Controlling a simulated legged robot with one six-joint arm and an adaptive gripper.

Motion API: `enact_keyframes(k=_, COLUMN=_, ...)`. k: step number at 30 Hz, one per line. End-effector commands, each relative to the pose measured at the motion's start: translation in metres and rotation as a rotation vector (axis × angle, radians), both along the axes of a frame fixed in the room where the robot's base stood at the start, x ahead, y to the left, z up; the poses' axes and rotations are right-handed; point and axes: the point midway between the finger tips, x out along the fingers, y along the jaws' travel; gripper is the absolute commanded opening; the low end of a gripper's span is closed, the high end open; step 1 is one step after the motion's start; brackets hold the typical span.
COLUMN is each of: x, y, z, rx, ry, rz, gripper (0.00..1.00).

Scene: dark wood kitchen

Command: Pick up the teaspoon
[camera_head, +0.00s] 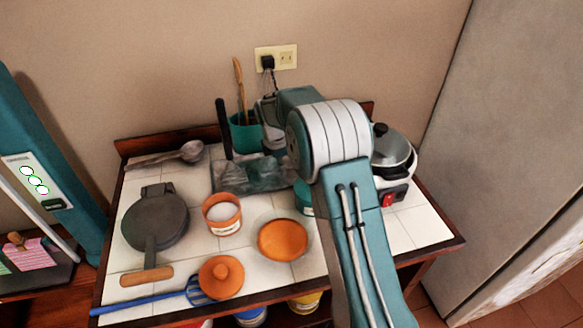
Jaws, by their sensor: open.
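A grey metal spoon with a round bowl (191,152) lies at the back left of the white tiled table, its handle pointing left. It is the only thing that looks like the teaspoon, though it could be a ladle. My arm reaches up from the bottom right. My gripper (272,138) is at its far end, over the back middle of the table, to the right of the spoon and apart from it. The gripper is small and partly hidden behind my arm. It is open, and I see nothing held in it.
A dark tray (228,182) and a teal utensil pot (243,135) stand between spoon and gripper. A round grey pan (155,222), orange jar (222,214), orange dish (283,240) and blue slotted utensil (150,304) lie in front. A cooker (392,150) stands right.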

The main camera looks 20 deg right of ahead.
Motion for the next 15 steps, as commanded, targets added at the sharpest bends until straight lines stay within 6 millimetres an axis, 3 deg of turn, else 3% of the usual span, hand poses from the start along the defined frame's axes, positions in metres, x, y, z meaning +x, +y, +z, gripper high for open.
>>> enact_keyframes(k=11, x=-0.0001, y=-0.0003, z=-0.0032, rx=0.0, ry=0.001, rz=0.0, gripper=0.52)
enact_keyframes(k=12, x=-0.0001, y=-0.0002, z=-0.0034, rx=0.0, ry=0.001, rz=0.0, gripper=0.48)
enact_keyframes(k=15, x=-0.0001, y=-0.0001, z=-0.0034, rx=0.0, ry=0.001, rz=0.0, gripper=0.03)
